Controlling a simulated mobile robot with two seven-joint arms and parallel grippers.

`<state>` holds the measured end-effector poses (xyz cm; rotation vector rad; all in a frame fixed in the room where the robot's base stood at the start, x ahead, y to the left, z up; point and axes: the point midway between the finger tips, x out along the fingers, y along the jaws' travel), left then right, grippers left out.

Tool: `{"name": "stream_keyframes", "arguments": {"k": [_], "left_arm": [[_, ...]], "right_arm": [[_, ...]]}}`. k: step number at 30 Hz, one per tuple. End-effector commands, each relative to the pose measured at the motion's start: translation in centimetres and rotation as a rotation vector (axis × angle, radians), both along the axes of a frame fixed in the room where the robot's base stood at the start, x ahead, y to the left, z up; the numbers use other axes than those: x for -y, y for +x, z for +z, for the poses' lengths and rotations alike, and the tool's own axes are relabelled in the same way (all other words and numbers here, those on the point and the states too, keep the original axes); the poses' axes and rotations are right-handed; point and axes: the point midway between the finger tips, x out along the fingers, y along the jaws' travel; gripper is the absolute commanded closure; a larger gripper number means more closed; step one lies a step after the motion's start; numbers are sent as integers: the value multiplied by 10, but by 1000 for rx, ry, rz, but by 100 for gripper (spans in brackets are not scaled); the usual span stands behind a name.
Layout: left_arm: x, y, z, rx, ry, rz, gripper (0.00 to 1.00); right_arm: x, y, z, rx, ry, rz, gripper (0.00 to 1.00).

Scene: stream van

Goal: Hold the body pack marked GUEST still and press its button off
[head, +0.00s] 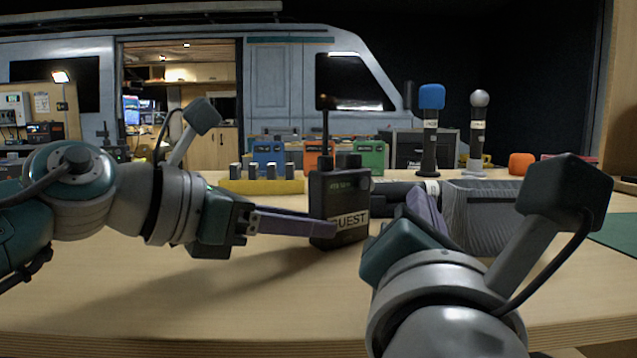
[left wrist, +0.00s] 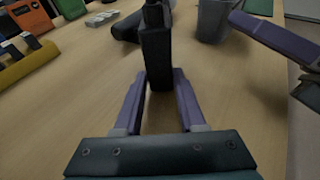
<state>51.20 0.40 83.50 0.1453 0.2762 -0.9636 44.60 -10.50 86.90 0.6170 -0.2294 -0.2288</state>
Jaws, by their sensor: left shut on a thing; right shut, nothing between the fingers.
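My left gripper (head: 322,229) is shut on the lower part of the pack from the left. In the left wrist view the dark pack (left wrist: 157,55) stands between the two purple fingers. My right gripper (head: 426,208) is shut and empty, to the right of the pack and apart from it. Its purple fingers also show in the left wrist view (left wrist: 275,38). I cannot make out the button clearly.
A grey mesh bin (head: 485,215) stands right of my right gripper. A blue-topped microphone (head: 431,120) and a silver-topped one (head: 478,130) stand behind. A yellow holder (head: 262,186) with dark pieces is at the back left. The front left table is clear.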

Motion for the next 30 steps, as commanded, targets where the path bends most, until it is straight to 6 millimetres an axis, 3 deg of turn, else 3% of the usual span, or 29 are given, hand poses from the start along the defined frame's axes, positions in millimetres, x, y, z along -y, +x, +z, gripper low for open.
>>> {"name": "stream_keyframes", "arguments": {"k": [1,10,20,25,30], "left_arm": [[0,0,0,1,-1,0,57],[0,0,0,0,0,0,26],[-5,-2,1,1,1,2,26],[-24,-15,8,3,4,2,26],[-55,-36,19,1,6,3,26]], "right_arm": [[0,0,0,0,0,0,100],[0,0,0,0,0,0,100],[0,0,0,0,0,0,100],[0,0,0,0,0,0,100],[0,0,0,0,0,0,100]]}}
